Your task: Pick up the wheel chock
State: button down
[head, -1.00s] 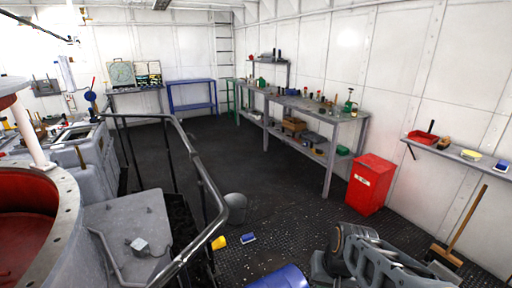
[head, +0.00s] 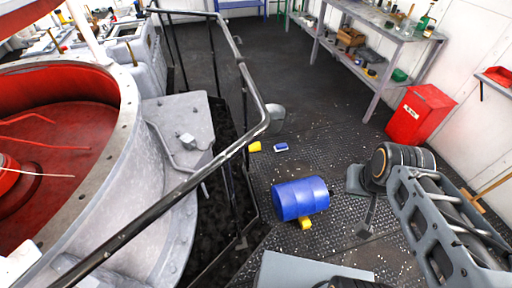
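A small yellow block (head: 305,223), which looks like a wheel chock, lies on the deck against the near side of a blue drum (head: 300,199) on its side. The drum hides part of it. A second yellow piece (head: 254,147) lies farther back by the railing foot; I cannot tell its exact shape. My arm shows at the right, with grey parts that look like my gripper (head: 364,205) at its left end, right of the drum and apart from it. Its fingers are not clear, and I see nothing held there.
A black railing (head: 243,88) crosses between the drum and the large round red-lined housing (head: 112,118) at left. A blue-and-white item (head: 281,147) and a grey bucket (head: 276,117) are behind the drum. A red bin (head: 420,114) and workbench (head: 384,61) stand back right.

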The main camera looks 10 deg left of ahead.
aim_at(255, 146)
jog(key=z, duration=0.55)
jog(key=k, duration=0.7)
jog(key=z, duration=0.75)
jog(key=k, duration=0.45)
jog(key=z, duration=0.4)
jog(key=i, duration=2)
jog(key=u, duration=0.6)
jog(key=i, duration=2.5)
jog(key=u, duration=1.1)
jog(key=i, duration=1.6)
jog(key=u, duration=2)
jog(key=i, duration=1.05)
jog(key=u, duration=1.25)
jog(key=i, duration=0.95)
jog(key=u, duration=0.25)
